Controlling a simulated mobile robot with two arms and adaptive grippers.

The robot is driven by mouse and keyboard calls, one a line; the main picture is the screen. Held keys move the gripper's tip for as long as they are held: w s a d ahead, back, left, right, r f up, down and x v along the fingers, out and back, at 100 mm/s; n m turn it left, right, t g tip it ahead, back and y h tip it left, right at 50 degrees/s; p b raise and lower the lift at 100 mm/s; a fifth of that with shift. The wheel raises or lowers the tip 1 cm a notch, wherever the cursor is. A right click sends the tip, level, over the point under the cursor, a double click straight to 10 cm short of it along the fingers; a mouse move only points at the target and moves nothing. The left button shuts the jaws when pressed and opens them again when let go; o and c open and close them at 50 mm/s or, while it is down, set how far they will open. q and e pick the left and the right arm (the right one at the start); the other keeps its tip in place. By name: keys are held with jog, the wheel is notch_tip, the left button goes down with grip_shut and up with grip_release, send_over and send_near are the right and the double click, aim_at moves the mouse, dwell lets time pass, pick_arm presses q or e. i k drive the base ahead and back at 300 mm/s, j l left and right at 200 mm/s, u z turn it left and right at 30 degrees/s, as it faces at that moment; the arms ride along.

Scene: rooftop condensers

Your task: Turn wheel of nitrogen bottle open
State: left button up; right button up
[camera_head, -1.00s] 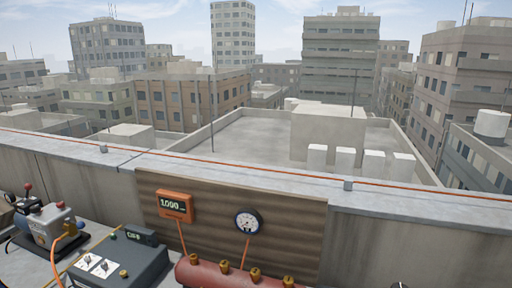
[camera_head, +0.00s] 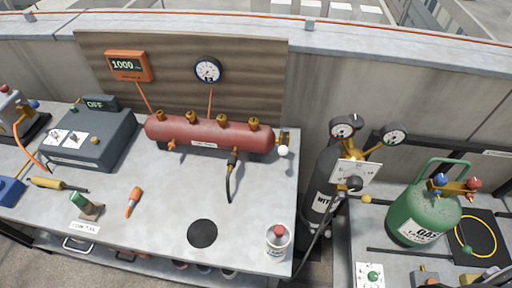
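The nitrogen bottle (camera_head: 322,198) is a dark upright cylinder with a white label, partly legible as "NIT". It stands in the gap between the left bench and the right table. Two round gauges, a left one (camera_head: 342,127) and a right one (camera_head: 393,134), sit on brass fittings at its top. A white plate (camera_head: 356,171) with a dark round knob (camera_head: 353,183) is in front of its upper part. I cannot tell whether this knob is the bottle's wheel. A dark hose runs down from there. Neither of my grippers is in view.
The left bench (camera_head: 165,225) holds a red manifold (camera_head: 205,134), a grey vacuum pump box (camera_head: 92,140), an orange-handled tool (camera_head: 133,200) and a white can (camera_head: 278,242). A green gas tank (camera_head: 425,215) stands on the right table (camera_head: 385,238). The parapet wall (camera_head: 440,90) closes the back.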

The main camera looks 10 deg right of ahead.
aim_at(359, 123)
jog(key=z, duration=1.1)
